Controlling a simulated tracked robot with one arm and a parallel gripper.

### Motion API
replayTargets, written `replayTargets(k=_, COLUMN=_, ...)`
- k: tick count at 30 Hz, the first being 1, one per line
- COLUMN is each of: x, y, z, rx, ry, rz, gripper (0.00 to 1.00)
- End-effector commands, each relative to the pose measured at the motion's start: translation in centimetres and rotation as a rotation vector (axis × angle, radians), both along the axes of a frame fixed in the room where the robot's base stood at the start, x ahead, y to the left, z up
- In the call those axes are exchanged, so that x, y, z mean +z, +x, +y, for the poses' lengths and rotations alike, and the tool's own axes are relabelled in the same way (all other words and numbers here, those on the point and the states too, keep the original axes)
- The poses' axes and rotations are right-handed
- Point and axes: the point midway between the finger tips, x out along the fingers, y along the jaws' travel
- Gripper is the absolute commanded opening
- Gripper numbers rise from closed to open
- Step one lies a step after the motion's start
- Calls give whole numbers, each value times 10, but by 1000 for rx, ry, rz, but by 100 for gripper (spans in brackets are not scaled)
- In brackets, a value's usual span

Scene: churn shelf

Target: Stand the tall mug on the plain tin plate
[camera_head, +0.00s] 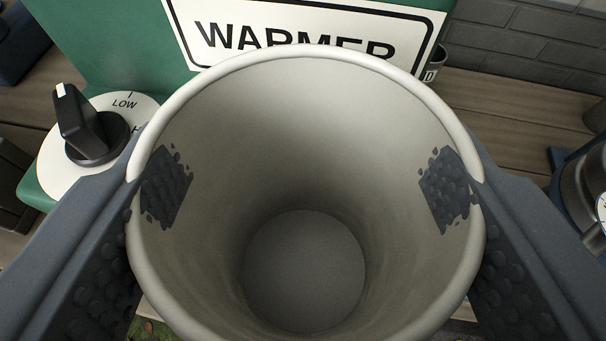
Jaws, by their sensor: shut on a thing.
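The tall mug (305,130) fills the middle of the view, a pale grey-white cup seen from above into its empty inside. My gripper (305,190) is shut on it, with one dark ribbed finger at its left side and one at its right. Dark textured patches show on the inner wall beside each finger. The mug hides what lies directly below it. The plain tin plate is not visible in this view.
A green warmer (110,40) with a white "WARMER" sign and a black dial knob (82,128) stands close behind and left of the mug. A wooden surface (500,110) runs along a grey brick wall (545,45). A metallic thing (580,190) is at the right edge.

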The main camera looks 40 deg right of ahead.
Motion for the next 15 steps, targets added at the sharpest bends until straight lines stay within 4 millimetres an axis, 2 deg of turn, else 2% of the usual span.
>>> replayTargets(k=10, x=-8, y=0, z=0, rx=0, ry=0, rz=0, gripper=20)
replayTargets(k=11, x=-8, y=0, z=0, rx=0, ry=0, rz=0, gripper=67)
replayTargets(k=13, x=-7, y=0, z=0, rx=0, ry=0, rz=0, gripper=87)
replayTargets(k=15, x=-7, y=0, z=0, rx=0, ry=-1, rz=-1, gripper=87)
